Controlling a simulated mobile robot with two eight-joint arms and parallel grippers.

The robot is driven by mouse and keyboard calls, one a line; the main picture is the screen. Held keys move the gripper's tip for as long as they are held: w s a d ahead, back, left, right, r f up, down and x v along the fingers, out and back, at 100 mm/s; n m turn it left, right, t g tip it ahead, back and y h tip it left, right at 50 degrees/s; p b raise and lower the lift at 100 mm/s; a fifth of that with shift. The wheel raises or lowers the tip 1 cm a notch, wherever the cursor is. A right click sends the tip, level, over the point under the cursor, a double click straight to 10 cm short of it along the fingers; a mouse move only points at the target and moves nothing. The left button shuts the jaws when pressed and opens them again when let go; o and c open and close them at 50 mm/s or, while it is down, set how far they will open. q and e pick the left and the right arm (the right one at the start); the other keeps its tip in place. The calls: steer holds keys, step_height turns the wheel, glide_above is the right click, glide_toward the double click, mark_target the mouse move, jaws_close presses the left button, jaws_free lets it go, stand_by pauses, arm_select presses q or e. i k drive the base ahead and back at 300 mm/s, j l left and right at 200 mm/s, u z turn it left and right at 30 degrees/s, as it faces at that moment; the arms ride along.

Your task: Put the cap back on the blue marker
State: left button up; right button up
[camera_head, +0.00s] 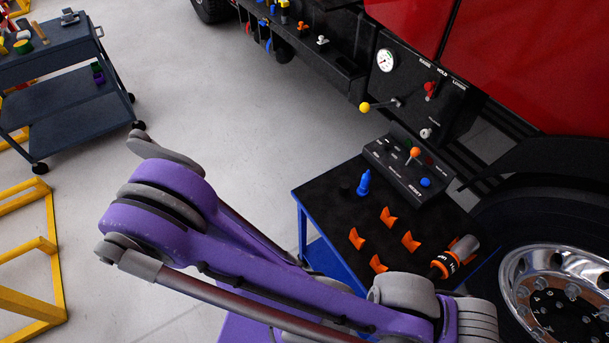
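A small blue object (364,183), which looks like the blue marker, stands upright on the black table top (330,205). It is wider low down and narrow at the top. It is too small to tell whether a cap is on it, and I cannot make out a separate cap. My purple arm crosses the lower middle of the head view and covers the table's front left part. Neither of my grippers can be made out in this view.
Several orange cradles (387,217) and an orange-and-grey power tool (456,257) are on the table. A control box (408,168) with a lever stands at its back edge. The red truck (540,60) and a chrome wheel (560,290) are right. A cart (65,100) and yellow frame (52,240) are left.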

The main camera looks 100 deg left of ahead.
mark_target(363, 190)
steer(key=k+j+u, duration=0.15)
steer(key=j+u, duration=0.15)
steer(key=k+j+u, duration=0.25)
steer(key=j, duration=0.25)
steer(key=j+u, duration=0.55)
steer(key=j, duration=0.25)
